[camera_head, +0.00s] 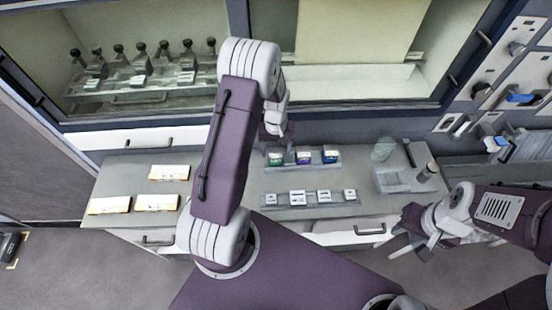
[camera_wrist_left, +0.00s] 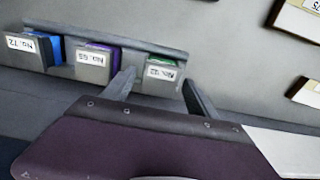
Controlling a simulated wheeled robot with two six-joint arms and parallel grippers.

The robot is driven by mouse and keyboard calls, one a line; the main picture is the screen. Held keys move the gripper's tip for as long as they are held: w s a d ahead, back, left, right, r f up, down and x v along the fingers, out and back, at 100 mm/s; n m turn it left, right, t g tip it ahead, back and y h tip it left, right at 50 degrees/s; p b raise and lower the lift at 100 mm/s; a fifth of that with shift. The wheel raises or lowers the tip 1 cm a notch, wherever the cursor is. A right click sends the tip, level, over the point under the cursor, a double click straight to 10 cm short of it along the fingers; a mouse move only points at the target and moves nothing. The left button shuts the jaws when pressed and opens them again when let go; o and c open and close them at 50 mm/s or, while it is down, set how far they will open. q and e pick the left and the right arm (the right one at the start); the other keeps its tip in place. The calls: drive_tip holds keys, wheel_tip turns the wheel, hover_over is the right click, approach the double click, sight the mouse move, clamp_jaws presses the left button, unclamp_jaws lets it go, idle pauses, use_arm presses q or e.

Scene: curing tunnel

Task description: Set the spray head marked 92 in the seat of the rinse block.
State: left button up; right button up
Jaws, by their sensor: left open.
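A row of three labelled pieces stands on a small grey rack (camera_head: 262,166): green (camera_head: 275,158), purple (camera_head: 304,157) and blue (camera_head: 330,156). In the left wrist view the green piece (camera_wrist_left: 164,62) has an upside-down label that seems to end in 2, perhaps 92; its first digit is unclear. The purple one (camera_wrist_left: 98,62) and blue one (camera_wrist_left: 38,48) carry other numbers. My left gripper (camera_wrist_left: 157,86) is open, its fingers towards either side of the green piece; contact cannot be told. My right gripper (camera_head: 408,245) is open and empty at the front right. I cannot identify the rinse block for certain.
A grey block (camera_head: 392,182) and a clear cup (camera_head: 383,149) stand on the counter's right. A tray (camera_head: 300,206) with several small labelled pieces lies in front of the rack. Pale cards (camera_head: 109,205) lie at left. Several dark-knobbed pieces (camera_head: 140,62) stand in the cabinet.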

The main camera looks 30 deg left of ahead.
use_arm(q)
drive_tip(key=shift+w+f, duration=0.1)
drive_tip(key=shift+f, duration=0.4)
use_arm(e)
drive_tip(key=shift+w+a+f, duration=0.1)
drive_tip(key=shift+f, duration=0.2)
use_arm(q)
drive_tip(key=shift+r, duration=0.1)
